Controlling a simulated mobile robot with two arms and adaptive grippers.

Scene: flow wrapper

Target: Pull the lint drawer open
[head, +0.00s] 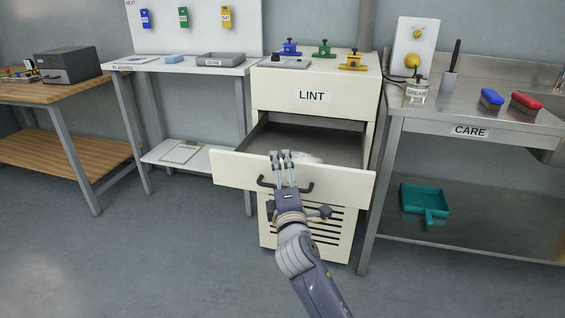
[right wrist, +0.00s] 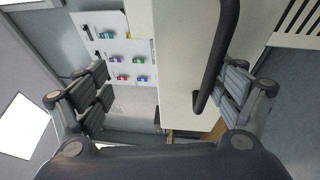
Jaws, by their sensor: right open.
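The lint drawer (head: 235,170) in the cream cabinet under the "LINT" label (head: 312,96) stands pulled out, with its inside showing and some pale fluff (head: 302,157) in it. Its dark bar handle (head: 306,188) is on the front panel and also shows in the right wrist view (right wrist: 217,55). My right gripper (head: 281,155) is at the handle, fingers reaching up over the drawer front. In the right wrist view its fingers (right wrist: 165,92) are spread apart, with the handle between them, close to the right-hand finger. My left gripper is out of view.
A steel "CARE" bench (head: 470,131) with brushes stands right of the cabinet, with a teal dustpan (head: 424,200) on its lower shelf. A white table (head: 190,68) stands left of the cabinet. The floor in front is clear.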

